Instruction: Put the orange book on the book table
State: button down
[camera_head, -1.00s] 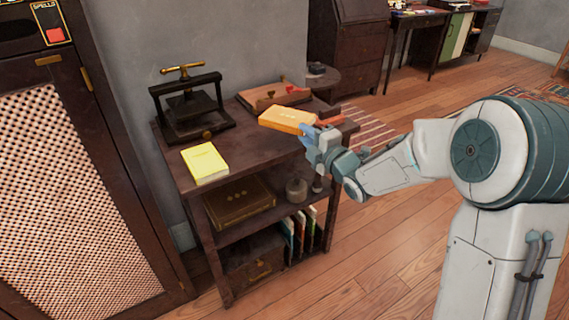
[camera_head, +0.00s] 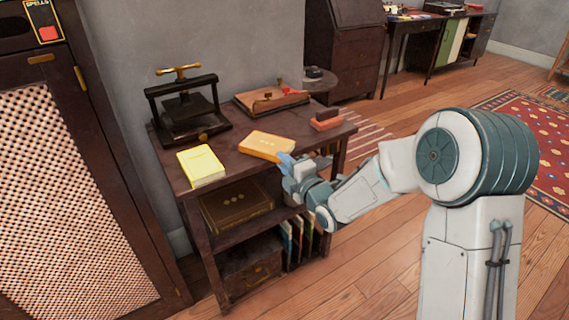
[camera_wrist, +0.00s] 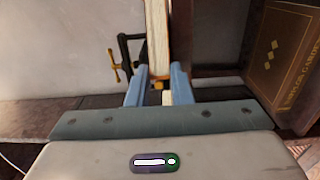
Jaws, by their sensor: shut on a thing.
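The orange book (camera_head: 266,145) is over the middle of the dark wooden book table (camera_head: 228,167) in the head view, close to the top. I cannot tell whether it touches the surface. My gripper (camera_head: 287,162) is at the table's front edge and shut on the near end of the book. In the wrist view the book (camera_wrist: 157,35) stands edge-on between the two blue fingers of my gripper (camera_wrist: 158,88).
A yellow book (camera_head: 202,165) lies left of the orange one. A black press (camera_head: 187,112) stands behind. A wooden board with tools (camera_head: 270,101) and a reddish block (camera_head: 326,120) are at the back and right. A brown book (camera_head: 238,207) lies on the shelf below.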

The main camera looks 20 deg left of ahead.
jog(key=shift+f, duration=0.15)
jog(key=c, duration=1.3)
grip_release()
jog(key=shift+r, duration=0.2)
jog(key=v, duration=1.2)
jog(key=shift+p, duration=0.3)
